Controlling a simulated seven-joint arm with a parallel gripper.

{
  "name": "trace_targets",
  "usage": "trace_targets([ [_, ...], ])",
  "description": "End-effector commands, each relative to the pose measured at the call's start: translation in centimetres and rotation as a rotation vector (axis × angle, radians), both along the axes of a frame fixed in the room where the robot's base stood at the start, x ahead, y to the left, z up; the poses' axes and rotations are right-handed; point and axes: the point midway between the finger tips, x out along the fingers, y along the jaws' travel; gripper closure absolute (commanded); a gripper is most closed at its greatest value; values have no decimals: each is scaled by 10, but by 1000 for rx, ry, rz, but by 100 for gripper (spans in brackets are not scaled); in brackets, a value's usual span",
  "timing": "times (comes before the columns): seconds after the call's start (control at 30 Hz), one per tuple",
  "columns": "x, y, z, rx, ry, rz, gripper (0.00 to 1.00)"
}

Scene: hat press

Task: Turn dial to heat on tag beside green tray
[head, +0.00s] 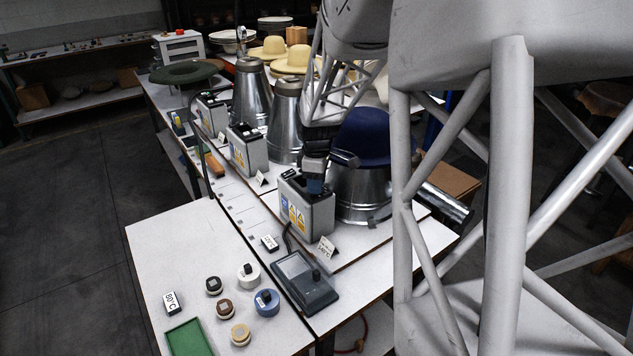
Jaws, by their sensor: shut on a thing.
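A green tray (190,338) lies at the front left corner of the near table. A small white tag (171,302) stands beside it and seems to read 80°C. My gripper (315,180) points down at the top of the nearest grey control box (307,212), beside the press cone with the blue hat (363,138). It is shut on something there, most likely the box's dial. The fingers hide the dial, so I cannot see its setting. Another tag (327,248) at the foot of this box seems to read 140°C.
Several small round knobs (267,301) stand on the near table, with a dark device (305,282) to their right. A further tag (269,242) lies behind it. More control boxes (247,148) and metal cones (285,118) line the bench behind. My arm covers the right side.

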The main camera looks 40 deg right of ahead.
Motion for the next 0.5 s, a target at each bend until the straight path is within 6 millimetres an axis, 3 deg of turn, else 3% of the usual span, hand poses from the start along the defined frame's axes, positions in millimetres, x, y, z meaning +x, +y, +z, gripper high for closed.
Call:
trace_targets([
  [0.5, -1, 0, 0, -1, 1, 43, 88],
])
